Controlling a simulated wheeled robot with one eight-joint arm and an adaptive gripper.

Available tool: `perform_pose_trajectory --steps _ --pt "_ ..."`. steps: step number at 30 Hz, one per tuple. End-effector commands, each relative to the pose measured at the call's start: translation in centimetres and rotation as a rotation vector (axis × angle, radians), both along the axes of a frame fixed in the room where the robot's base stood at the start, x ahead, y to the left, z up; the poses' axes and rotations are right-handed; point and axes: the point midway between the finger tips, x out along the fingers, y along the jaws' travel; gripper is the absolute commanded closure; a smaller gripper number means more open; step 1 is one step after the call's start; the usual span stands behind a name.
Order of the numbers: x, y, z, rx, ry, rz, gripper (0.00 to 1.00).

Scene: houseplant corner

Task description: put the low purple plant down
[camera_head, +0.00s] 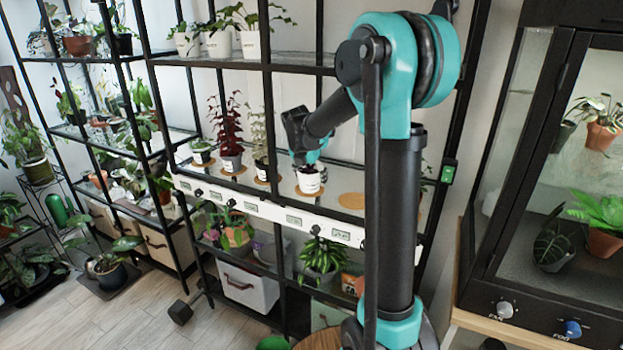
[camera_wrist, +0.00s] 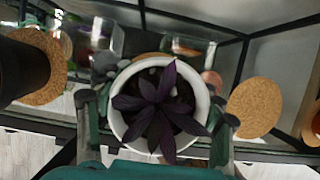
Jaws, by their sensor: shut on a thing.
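The low purple plant (camera_wrist: 158,108) has dark pointed leaves and sits in a round white pot (camera_wrist: 120,122), seen from above in the wrist view. My gripper (camera_wrist: 160,112) is shut on the pot, one finger at each side of it. In the head view, the white pot (camera_head: 309,184) hangs or stands over a cork mat (camera_head: 309,196) on the middle shelf, below my gripper (camera_head: 307,165). The pot looks upright. I cannot tell whether its base touches the mat.
An empty cork mat (camera_head: 352,201) lies to the right; it also shows in the wrist view (camera_wrist: 256,107). A tall red plant (camera_head: 228,130) and a pale-leaved potted plant (camera_head: 259,140) stand to the left on the same shelf. A black shelf post (camera_head: 268,95) rises nearby.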

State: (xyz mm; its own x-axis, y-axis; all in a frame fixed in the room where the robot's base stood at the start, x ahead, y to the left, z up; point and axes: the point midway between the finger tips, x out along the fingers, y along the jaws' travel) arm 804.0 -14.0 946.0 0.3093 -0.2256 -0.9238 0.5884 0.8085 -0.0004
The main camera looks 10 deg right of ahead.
Motion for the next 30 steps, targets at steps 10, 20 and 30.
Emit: perform_pose_trajectory --steps 10,20,30 --pt "0.0 0.0 -0.3 0.0 0.0 0.0 0.18" --pt "0.0 0.0 -0.2 0.0 0.0 0.0 0.12" --pt "-1.1 0.9 3.3 0.0 0.0 0.002 0.12"
